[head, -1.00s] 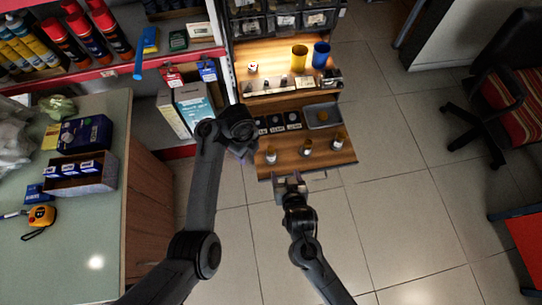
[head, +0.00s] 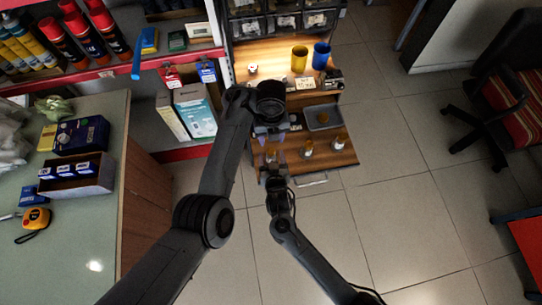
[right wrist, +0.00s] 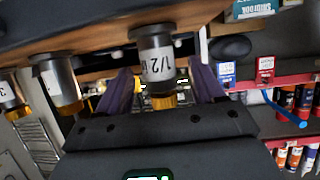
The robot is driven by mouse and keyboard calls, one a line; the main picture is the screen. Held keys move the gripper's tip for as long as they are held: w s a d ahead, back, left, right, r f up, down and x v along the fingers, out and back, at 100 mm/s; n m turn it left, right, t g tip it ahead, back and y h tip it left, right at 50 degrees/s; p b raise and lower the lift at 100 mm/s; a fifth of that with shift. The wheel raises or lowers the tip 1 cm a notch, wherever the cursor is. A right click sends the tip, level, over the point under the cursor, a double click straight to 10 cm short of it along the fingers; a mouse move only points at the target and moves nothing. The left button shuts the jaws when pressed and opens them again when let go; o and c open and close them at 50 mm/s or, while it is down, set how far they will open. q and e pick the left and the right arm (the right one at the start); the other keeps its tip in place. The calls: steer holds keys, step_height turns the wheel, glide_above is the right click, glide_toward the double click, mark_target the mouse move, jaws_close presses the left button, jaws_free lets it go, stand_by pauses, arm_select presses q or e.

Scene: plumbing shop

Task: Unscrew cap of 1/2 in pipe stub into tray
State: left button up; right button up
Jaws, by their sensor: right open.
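The 1/2 in pipe stub (right wrist: 154,60) is a grey cylinder with a white label, seen upside down in the right wrist view. Its brass-orange cap (right wrist: 163,101) is on its end. My right gripper (right wrist: 162,94) is open, one finger on each side of the stub and cap; contact cannot be told. In the head view my right gripper (head: 272,166) is at the front left of the wooden bench board, largely covering this stub. The grey tray (head: 338,124) stands at the board's back right with a small orange-brown thing in it. My left gripper (head: 268,131) is above the board, its jaws unclear.
Two other capped stubs (head: 308,148) (head: 337,144) stand to the right on the board. A yellow cup (head: 299,58) and a blue cup (head: 321,54) stand on the shelf behind.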

steer(key=shift+x, duration=1.8)
jaws_close()
steer(key=shift+o, duration=0.4)
jaws_free()
steer(key=shift+s+r, duration=0.1)
steer(key=shift+s, duration=0.05)
steer(key=shift+s+r+p, duration=0.1)
steer(key=shift+s+p, duration=0.15)
steer(key=shift+p, duration=0.05)
arm_select(q)
step_height(320, 180, up, 4)
steer(key=p, duration=0.4)
steer(key=shift+r, duration=0.2)
arm_select(e)
steer(key=v, duration=1)
steer(key=shift+c, duration=0.4)
